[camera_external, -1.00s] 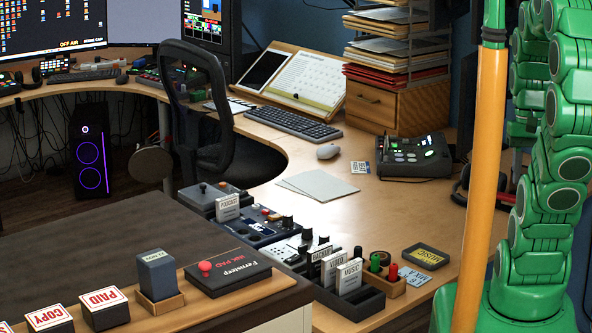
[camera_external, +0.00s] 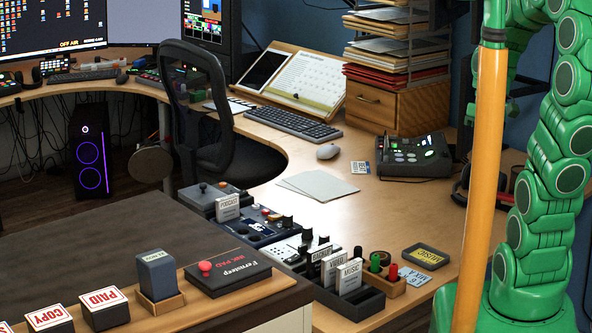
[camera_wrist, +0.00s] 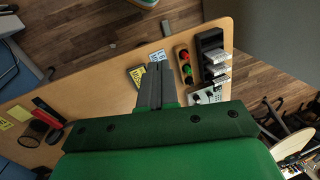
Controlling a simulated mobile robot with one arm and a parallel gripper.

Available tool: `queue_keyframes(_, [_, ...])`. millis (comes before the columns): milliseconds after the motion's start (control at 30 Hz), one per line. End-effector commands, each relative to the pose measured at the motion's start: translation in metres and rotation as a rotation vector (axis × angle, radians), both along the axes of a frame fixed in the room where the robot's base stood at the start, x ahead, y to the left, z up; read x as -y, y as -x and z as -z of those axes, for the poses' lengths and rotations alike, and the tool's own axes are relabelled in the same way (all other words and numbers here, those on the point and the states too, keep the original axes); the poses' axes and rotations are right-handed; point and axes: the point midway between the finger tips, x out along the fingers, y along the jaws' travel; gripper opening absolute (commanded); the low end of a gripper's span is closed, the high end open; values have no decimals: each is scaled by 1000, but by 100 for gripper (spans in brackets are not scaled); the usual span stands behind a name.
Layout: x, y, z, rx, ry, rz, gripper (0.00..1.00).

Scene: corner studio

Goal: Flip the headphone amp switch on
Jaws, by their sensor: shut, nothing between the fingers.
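My gripper (camera_wrist: 155,90) is shut and empty in the wrist view, with its two dark fingers together above the wooden desk (camera_wrist: 95,95). In the external view only my green arm shows at the right; the gripper itself cannot be made out. I cannot tell for sure which device is the headphone amp. Small control boxes stand in a row along the desk's near edge, among them a blue box with knobs (camera_external: 255,232) and a grey box (camera_external: 213,196) at its far end. No switch is readable at this size.
A dark holder with upright labelled cards (camera_external: 348,278) and a wooden rack with red and green pieces (camera_external: 388,281) stand near the front edge. A desk phone-like device (camera_external: 414,157) and a mouse (camera_external: 327,151) are farther back. An orange pole (camera_external: 482,170) stands before my arm.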

Motion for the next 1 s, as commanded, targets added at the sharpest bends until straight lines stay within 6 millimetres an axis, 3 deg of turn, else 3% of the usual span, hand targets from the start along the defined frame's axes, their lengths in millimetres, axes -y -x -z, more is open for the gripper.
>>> queue_keyframes(400, [-83,-48,6,29,-193,-427,0])
queue_keyframes(1000, [-202,-96,37,94,-467,-934,0])
